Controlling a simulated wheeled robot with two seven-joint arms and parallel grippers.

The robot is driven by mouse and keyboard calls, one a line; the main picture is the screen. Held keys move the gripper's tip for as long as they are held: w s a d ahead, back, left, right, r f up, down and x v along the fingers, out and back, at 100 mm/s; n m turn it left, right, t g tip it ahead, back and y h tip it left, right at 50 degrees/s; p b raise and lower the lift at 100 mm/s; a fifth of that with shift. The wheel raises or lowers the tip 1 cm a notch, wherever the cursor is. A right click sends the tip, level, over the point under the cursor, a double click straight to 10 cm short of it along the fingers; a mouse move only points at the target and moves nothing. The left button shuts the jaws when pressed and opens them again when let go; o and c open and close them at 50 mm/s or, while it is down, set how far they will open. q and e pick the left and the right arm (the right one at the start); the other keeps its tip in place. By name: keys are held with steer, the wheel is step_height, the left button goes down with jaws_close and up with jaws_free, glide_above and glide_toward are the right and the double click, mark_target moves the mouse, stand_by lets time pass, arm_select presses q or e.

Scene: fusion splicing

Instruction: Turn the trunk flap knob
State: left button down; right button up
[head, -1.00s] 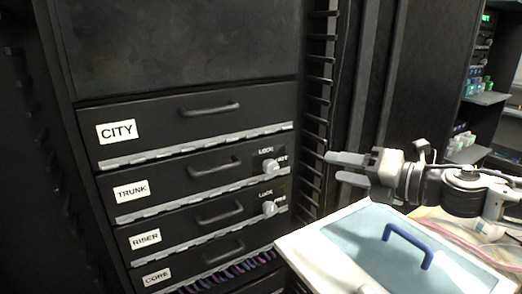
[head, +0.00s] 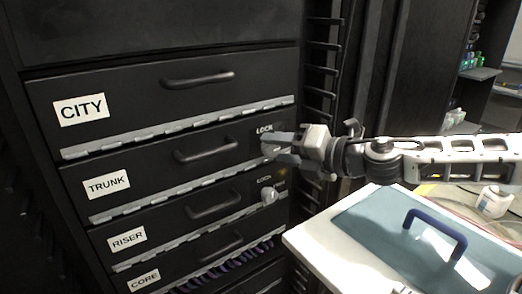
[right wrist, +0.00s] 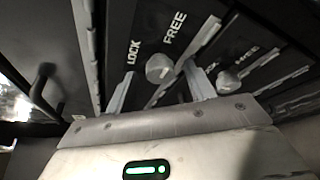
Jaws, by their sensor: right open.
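The trunk flap (head: 165,176) is a black panel labelled TRUNK, with a bar handle. Its pale round knob (right wrist: 159,68) has LOCK and FREE printed beside it in the right wrist view. My right gripper (head: 272,148) is open at the right end of this flap. In the right wrist view, its two fingers (right wrist: 158,88) stand on either side of the knob. In the head view the fingers partly hide the knob; I cannot tell whether they touch it.
A second knob (head: 269,195) sits just below on the RISER flap (head: 165,232); it also shows in the right wrist view (right wrist: 228,80). The CITY flap (head: 140,105) is above.

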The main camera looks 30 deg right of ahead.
steer(key=shift+w+a+f, duration=0.1)
steer(key=shift+w, duration=0.1)
steer(key=c, duration=1)
